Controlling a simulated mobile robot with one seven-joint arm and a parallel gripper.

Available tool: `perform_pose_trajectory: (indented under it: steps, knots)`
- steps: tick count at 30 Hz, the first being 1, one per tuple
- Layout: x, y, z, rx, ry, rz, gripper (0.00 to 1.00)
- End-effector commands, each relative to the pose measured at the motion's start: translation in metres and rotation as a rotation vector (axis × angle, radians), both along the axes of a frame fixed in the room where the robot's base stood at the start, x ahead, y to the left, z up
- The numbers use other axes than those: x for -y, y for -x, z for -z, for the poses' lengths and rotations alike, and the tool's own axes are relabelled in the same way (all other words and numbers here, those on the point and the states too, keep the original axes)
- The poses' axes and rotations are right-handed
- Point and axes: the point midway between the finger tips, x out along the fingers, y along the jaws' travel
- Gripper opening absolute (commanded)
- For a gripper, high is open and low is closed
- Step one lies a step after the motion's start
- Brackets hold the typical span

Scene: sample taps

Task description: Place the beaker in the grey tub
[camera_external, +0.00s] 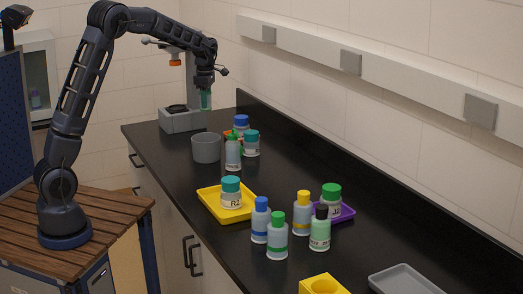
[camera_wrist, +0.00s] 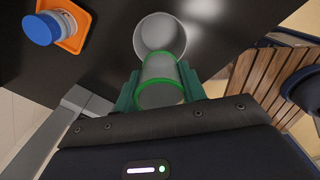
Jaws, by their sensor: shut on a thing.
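My gripper (camera_external: 205,92) is shut on the beaker and holds it in the air above the counter, towards its far end. The beaker (camera_wrist: 160,82) is clear with a green rim, and it sits between my green fingers in the wrist view. It shows small and greenish in the external view (camera_external: 205,101). The grey tub (camera_external: 206,149) is a round open cup standing on the counter below my gripper. In the wrist view the tub (camera_wrist: 143,38) shows just beyond the beaker, partly hidden by it, and its visible inside looks empty.
A grey stand (camera_external: 183,121) is behind the tub. A squeeze bottle (camera_external: 233,154) and a blue-capped jar (camera_wrist: 42,28) on an orange tray (camera_wrist: 78,40) are near the tub. A yellow tray (camera_external: 208,198) with a teal-lidded jar and several bottles stand nearer the camera.

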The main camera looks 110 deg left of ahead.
Motion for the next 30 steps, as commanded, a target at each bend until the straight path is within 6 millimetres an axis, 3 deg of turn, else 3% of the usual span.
perform_pose_trajectory:
  steps: [5, 21, 30]
  knots:
    - [-0.001, 0.005, 0.021, -0.002, 0.003, -0.011, 0.20]
    - [-0.001, 0.005, 0.135, -0.001, 0.003, -0.010, 0.20]
    - [-0.001, 0.004, 0.159, 0.000, 0.000, -0.009, 0.20]
